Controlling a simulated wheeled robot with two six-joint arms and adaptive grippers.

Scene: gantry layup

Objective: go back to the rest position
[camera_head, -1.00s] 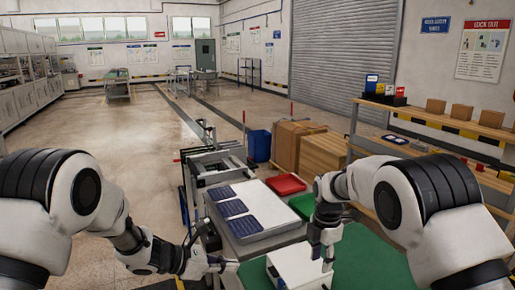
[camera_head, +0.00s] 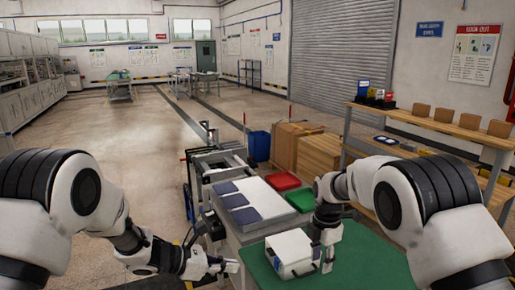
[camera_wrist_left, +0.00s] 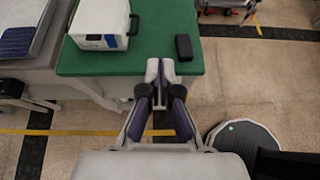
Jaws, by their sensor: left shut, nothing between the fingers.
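My left gripper (camera_head: 228,268) is low in the head view, left of the green-topped table. In the left wrist view its fingertips (camera_wrist_left: 162,68) are together with nothing between them, in front of the table's edge. My right gripper (camera_head: 326,264) points down at the right end of a white box (camera_head: 290,250). I cannot tell whether it touches the box or whether its fingers are open. The white box also shows at the top left of the wrist view (camera_wrist_left: 100,20), apart from my left gripper.
The green tabletop (camera_head: 365,262) carries the box; a small black object (camera_wrist_left: 184,47) lies on it. Beyond are a bench with dark blue panels (camera_head: 240,200), a red tray (camera_head: 284,181) and a green tray (camera_head: 301,199). A wooden shelf (camera_head: 430,125) stands right. Floor at left is clear.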

